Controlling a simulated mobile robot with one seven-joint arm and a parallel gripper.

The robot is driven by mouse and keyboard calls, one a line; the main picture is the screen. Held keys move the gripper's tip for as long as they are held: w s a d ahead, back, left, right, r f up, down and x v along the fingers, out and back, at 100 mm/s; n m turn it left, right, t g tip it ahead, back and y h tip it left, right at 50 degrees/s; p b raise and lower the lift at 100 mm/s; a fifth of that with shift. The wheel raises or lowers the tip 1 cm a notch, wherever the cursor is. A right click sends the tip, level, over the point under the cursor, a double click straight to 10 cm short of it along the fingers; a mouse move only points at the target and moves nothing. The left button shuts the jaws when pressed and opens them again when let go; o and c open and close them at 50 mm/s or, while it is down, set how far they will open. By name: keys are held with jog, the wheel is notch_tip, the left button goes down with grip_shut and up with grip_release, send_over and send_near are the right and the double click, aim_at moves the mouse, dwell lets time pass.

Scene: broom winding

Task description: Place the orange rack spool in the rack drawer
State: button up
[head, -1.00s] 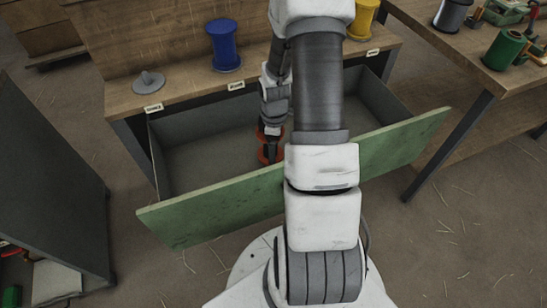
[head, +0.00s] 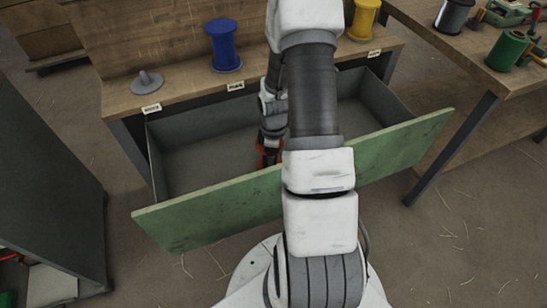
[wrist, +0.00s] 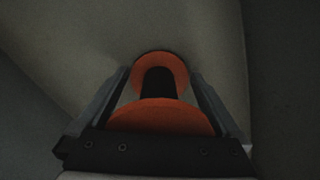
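The orange rack spool (head: 262,160) is inside the rack drawer, low down near its front panel and mostly hidden behind my arm. In the wrist view the spool (wrist: 160,116) shows two orange flanges and a dark core, between the two fingers of my gripper (wrist: 160,85). The fingers sit close against its sides, and my gripper appears shut on it. Whether the spool touches the drawer floor cannot be told. The rack drawer (head: 205,205) is pulled open, with a green front panel and a bare grey floor.
A blue spool (head: 223,46) and a yellow spool (head: 362,18) stand on the rack top, beside a bare grey spindle base (head: 147,82). The drawer's left part is empty.

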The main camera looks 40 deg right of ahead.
notch_tip(320, 180, up, 12)
jog(key=p, duration=0.4)
jog(key=shift+r, duration=0.15)
dwell(0.5)
